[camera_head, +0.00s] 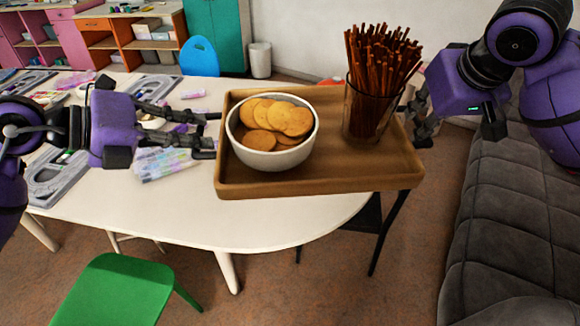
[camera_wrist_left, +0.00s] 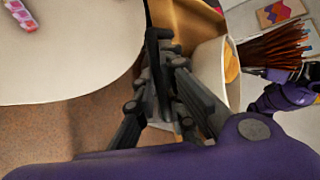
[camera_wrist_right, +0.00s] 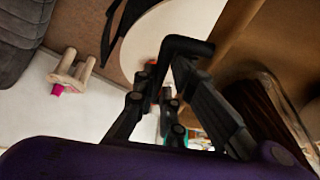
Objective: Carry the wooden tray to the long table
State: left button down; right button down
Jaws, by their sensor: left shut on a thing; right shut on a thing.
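The wooden tray (camera_head: 345,178) is held up level, near the rounded end of the white table (camera_head: 215,222). A white bowl (camera_head: 270,154) of round biscuits and a glass (camera_head: 366,110) of dark brown sticks stand upright on it. My left gripper (camera_head: 213,135) is shut on the tray's left edge. My right gripper (camera_head: 418,122) is shut on its right edge. The tray also shows in the left wrist view (camera_wrist_left: 190,18) and the right wrist view (camera_wrist_right: 235,28). The gripped rims are partly hidden by my fingers.
Grey bead boards (camera_head: 62,178) and patterned packs (camera_head: 165,160) lie on the table's left part. A green chair (camera_head: 112,292) stands in front, a blue chair (camera_head: 199,58) behind. A grey sofa (camera_head: 505,235) is at right. The table's front middle is bare.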

jog(key=shift+w+r, duration=0.15)
jog(key=shift+w, duration=0.4)
pick_arm(q)
jog(key=shift+w+a+r, duration=0.15)
jog(key=shift+w+a, duration=0.2)
jog(key=shift+w, duration=0.2)
jog(key=shift+s, duration=0.1)
pick_arm(e)
jog(key=shift+s, duration=0.15)
